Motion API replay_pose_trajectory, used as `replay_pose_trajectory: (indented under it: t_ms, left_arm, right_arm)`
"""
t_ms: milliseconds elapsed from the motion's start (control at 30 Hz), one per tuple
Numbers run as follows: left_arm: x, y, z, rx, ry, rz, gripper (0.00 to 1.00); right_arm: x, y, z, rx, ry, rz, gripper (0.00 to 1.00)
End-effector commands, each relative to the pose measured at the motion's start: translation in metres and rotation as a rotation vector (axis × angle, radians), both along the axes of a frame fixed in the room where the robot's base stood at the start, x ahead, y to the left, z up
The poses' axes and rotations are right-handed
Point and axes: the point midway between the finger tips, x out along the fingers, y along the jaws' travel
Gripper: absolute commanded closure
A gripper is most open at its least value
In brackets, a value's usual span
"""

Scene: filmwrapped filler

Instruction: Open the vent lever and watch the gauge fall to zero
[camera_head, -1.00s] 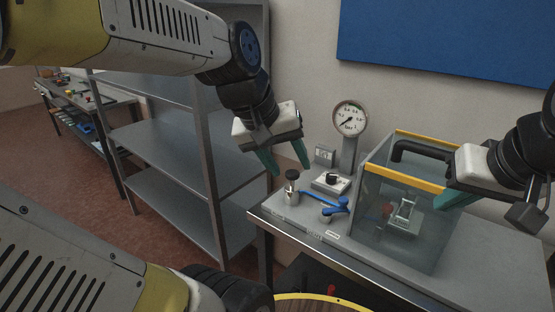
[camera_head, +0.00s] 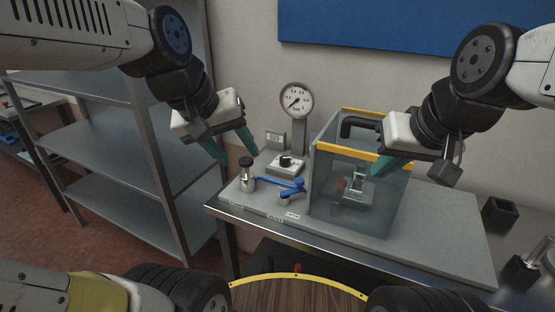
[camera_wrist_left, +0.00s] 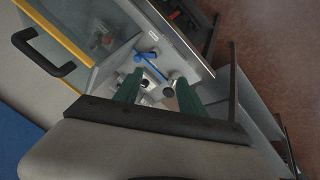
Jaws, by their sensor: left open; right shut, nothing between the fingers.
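The blue vent lever (camera_head: 285,186) lies on a small metal valve at the bench's front left; it also shows in the left wrist view (camera_wrist_left: 146,54). The round white gauge (camera_head: 297,100) stands on a grey post behind it, its dark needle appearing to point lower left; its numbers are too small to read surely. My left gripper (camera_head: 238,157) is open and empty, above and left of the lever, near a black-topped metal cylinder (camera_head: 247,168). My right gripper (camera_head: 378,177) is shut and empty at the right end of the clear box's yellow front edge.
The clear box (camera_head: 335,200) with yellow edges and a black handle (camera_head: 355,124) stands right of the lever, a small fixture inside. A black knob block (camera_head: 286,164) sits behind the lever. A metal shelf (camera_head: 95,150) stands left. Bench right of the box is mostly bare.

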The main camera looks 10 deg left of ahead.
Motion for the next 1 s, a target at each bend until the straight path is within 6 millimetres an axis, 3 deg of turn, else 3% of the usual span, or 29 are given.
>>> replay_pose_trajectory:
  t_ms: [267,500,700,1000]
  left_arm:
    - [0.086,-0.037,-0.028,-0.312,0.397,0.528,0.52]
    - [0.149,-0.071,-0.078,-0.434,0.686,1.017,0.52]
    - [0.175,-0.087,-0.108,-0.461,0.794,1.258,0.52]
    - [0.179,-0.100,-0.137,-0.463,0.815,1.308,0.52]
  right_arm:
    - [0.000,0.000,0.000,0.000,0.000,0.000,1.00]
    - [0.000,0.000,0.000,0.000,0.000,0.000,1.00]
    - [0.000,0.000,0.000,0.000,0.000,0.000,1.00]
    - [0.000,0.000,0.000,0.000,0.000,0.000,1.00]
